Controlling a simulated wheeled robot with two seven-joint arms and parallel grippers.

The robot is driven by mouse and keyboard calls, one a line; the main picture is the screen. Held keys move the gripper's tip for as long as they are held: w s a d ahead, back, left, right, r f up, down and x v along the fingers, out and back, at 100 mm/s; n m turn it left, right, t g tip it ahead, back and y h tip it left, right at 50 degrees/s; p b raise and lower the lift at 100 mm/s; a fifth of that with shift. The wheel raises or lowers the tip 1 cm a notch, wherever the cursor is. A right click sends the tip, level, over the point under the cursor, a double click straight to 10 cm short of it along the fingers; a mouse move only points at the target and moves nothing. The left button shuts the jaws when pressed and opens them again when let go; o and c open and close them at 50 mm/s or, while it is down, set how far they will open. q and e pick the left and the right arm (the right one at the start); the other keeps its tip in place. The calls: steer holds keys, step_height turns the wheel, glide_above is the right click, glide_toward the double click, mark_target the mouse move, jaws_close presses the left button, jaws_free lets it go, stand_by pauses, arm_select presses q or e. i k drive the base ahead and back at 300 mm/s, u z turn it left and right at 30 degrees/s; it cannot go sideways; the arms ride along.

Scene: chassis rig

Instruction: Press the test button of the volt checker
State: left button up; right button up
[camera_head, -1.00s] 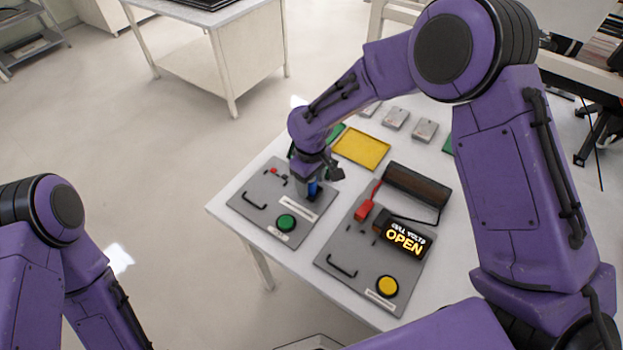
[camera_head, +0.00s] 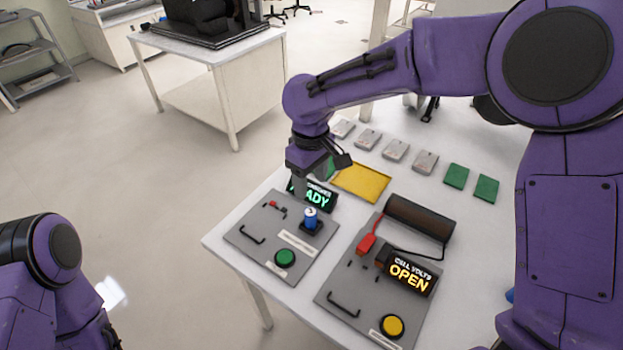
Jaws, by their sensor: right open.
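The right panel (camera_head: 345,286) carries a display (camera_head: 409,278) reading "CELL VOLTS OPEN", a yellow round button (camera_head: 392,326), a black handle and a red part (camera_head: 366,245). It appears to be the volt checker. The left panel (camera_head: 262,220) has a green round button (camera_head: 285,257) and a partly hidden display (camera_head: 318,197) ending in "ADY". A blue cell (camera_head: 311,218) stands upright in a dark holder on the left panel. My right gripper (camera_head: 322,170) is open above the back of the left panel, apart from the cell and both buttons. My left gripper is out of view.
A dark brown roller-shaped part (camera_head: 419,220) lies at the back of the right panel. Behind are a yellow tray (camera_head: 362,183), several grey boxes (camera_head: 396,150) and green blocks (camera_head: 456,176). The table's front left edge is near the left panel.

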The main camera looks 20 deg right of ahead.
mark_target(284, 258)
steer(key=k, duration=1.5)
